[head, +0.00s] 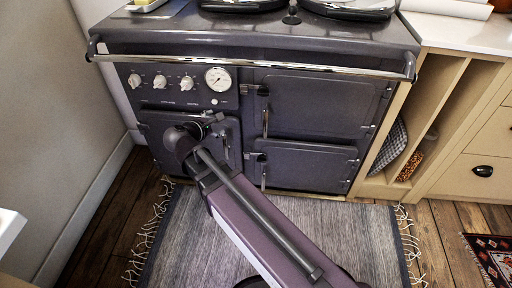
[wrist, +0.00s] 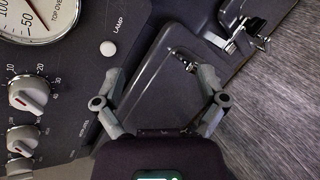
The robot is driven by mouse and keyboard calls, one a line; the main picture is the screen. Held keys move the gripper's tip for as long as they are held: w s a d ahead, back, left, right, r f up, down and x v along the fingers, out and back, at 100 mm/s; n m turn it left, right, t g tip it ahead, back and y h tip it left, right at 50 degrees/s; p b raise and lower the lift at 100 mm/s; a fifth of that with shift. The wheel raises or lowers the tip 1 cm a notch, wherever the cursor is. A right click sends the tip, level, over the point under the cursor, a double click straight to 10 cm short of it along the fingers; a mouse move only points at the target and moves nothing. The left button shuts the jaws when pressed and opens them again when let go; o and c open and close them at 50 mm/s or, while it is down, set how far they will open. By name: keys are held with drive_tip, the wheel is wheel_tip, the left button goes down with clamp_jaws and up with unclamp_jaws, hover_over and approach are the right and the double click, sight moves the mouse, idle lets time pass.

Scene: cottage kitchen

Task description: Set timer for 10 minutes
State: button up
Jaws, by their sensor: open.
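The dark grey range cooker (head: 250,55) has three white dials on its upper left panel. The dial nearest the gauge (head: 187,83) also shows in the wrist view (wrist: 31,96), with numbers such as 10 and 40 around it and a red mark on it. The other dials are the middle one (head: 160,82) and the left one (head: 135,80). My gripper (head: 216,120) is open and empty in front of the upper left oven door, below the dials. In the wrist view, my gripper (wrist: 160,72) is right of the dials, touching none.
A round temperature gauge (head: 218,79) sits right of the dials, with a small white lamp button (wrist: 108,48) near it. A chrome rail (head: 250,63) runs across above the panel. Oven doors (head: 320,105) with latches stand right. A fringed grey rug (head: 350,235) covers the floor.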

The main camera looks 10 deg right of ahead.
drive_tip(key=s+d+f+m+g+y, duration=0.2)
drive_tip(key=s+d+f+m+g, duration=0.1)
drive_tip(key=d+m, duration=0.3)
drive_tip(key=s+d+f+m+g+y, duration=0.2)
drive_tip(key=s+d+f+m+g, duration=0.1)
drive_tip(key=d+f+m+g, duration=0.1)
drive_tip(key=shift+d+f+m+p, duration=0.3)
drive_tip(key=shift+d+f+m, duration=0.45)
drive_tip(key=shift+d+m, duration=0.55)
drive_tip(key=shift+a, duration=0.15)
drive_tip(key=s+d+m+g+y+p, duration=0.1)
drive_tip(key=s+d+m+g+y, duration=0.25)
drive_tip(key=s+m, duration=0.35)
wheel_tip(320, 180, up, 36)
drive_tip(key=p, duration=3.6)
drive_tip(key=shift+a+y+p, duration=0.3)
drive_tip(key=shift+y+p, duration=0.1)
drive_tip(key=shift+y, duration=0.05)
